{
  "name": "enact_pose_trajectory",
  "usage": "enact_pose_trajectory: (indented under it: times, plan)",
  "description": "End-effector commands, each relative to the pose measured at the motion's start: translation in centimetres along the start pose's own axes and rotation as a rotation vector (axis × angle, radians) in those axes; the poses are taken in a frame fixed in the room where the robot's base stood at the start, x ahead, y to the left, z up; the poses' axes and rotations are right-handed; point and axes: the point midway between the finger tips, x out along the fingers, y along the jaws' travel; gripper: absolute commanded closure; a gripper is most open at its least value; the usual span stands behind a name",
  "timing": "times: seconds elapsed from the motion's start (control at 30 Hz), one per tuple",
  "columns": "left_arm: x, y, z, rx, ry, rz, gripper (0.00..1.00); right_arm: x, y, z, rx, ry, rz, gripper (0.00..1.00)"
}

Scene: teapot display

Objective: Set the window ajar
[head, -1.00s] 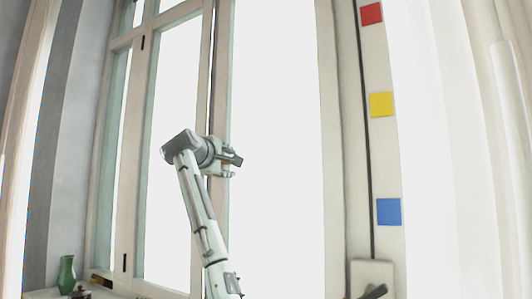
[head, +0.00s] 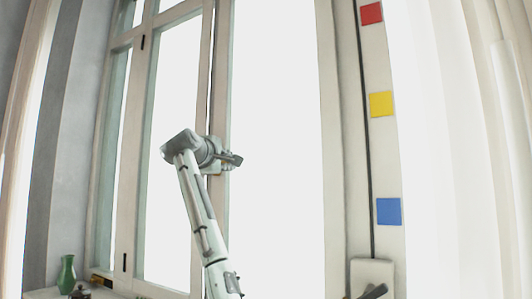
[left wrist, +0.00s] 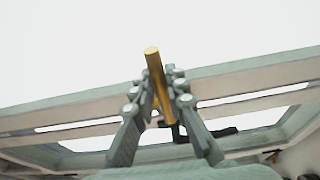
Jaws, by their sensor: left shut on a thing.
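The tall window (head: 217,60) with pale wooden frames fills the left and middle of the head view. My left gripper (head: 229,162) is at the upright frame member near the middle. In the left wrist view, the left gripper's fingers (left wrist: 158,90) are shut on a brass-coloured bar handle (left wrist: 153,70), whose end sticks out past them. The frame (left wrist: 235,86) lies behind the fingers. The gripper hides most of the handle in the head view. I cannot tell from this angle whether the sash stands open. My right gripper is not in view.
Red (head: 372,14), yellow (head: 381,104) and blue (head: 389,211) squares line a post at the right. Below them is a pale plate (head: 372,272) with a dark lever (head: 375,291). A green vase (head: 67,274) stands at lower left. White curtain (head: 455,150) hangs at the right.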

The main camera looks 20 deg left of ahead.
Motion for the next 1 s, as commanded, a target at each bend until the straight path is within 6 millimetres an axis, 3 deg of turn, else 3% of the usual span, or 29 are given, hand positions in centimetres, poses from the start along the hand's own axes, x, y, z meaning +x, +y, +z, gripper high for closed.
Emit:
enact_pose_trajectory:
  times: [0.43, 1.0]
  plan:
    - [-0.2, 0.0, 0.0, 0.0, 0.005, 0.001, 1.0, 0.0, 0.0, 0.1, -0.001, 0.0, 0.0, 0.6]
    - [-2.6, 0.0, -0.1, 0.0, 0.086, 0.001, 1.0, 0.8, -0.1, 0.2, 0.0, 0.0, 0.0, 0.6]
